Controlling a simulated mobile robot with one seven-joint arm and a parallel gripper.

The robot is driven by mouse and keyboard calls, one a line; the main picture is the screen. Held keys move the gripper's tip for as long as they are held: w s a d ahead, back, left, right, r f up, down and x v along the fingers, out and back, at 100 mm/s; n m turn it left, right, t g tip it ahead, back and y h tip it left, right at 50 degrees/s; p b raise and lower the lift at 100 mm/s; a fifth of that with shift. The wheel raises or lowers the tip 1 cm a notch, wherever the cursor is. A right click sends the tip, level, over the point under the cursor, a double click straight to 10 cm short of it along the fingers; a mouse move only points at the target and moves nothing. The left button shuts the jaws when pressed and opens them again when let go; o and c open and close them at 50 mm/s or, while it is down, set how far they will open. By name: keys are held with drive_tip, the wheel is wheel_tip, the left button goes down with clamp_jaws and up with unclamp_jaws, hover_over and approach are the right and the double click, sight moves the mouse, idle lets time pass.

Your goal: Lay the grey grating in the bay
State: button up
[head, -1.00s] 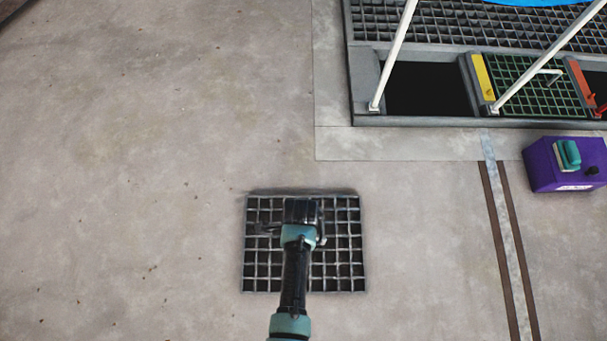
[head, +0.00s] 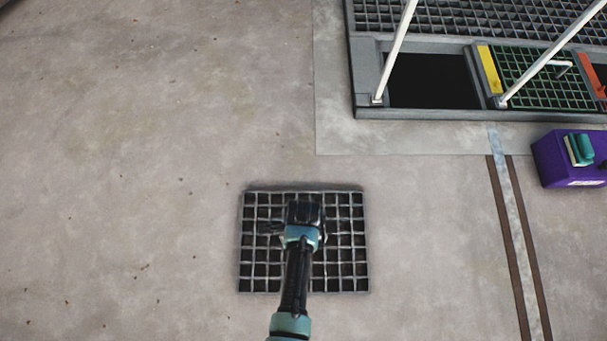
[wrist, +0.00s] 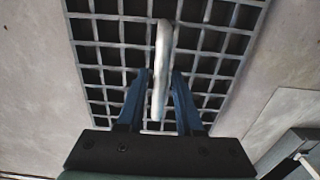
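The grey grating (head: 345,268) is a square mesh panel in front of me in the head view, seen over the concrete floor with a dark shadow along its far edge. My gripper (wrist: 160,78) is over its middle, its two fingers on either side of the pale bar handle (wrist: 163,40), apparently shut on it. The fingertips are hidden in the head view by my wrist. The bay (head: 432,80) is a dark, empty rectangular opening in the grey frame, ahead and right of the grating. The grating appears raised off the floor and roughly level.
White slanting posts (head: 395,50) cross the frame beside the bay. A yellow strip (head: 490,70) and a green grating (head: 535,85) with a handle lie right of the bay. A purple box (head: 560,165) stands on the floor at right. The floor at left is clear.

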clamp_jaws()
drive_tip(key=shift+w+r, duration=0.1)
drive_tip(key=shift+w, duration=0.05)
idle(0.9)
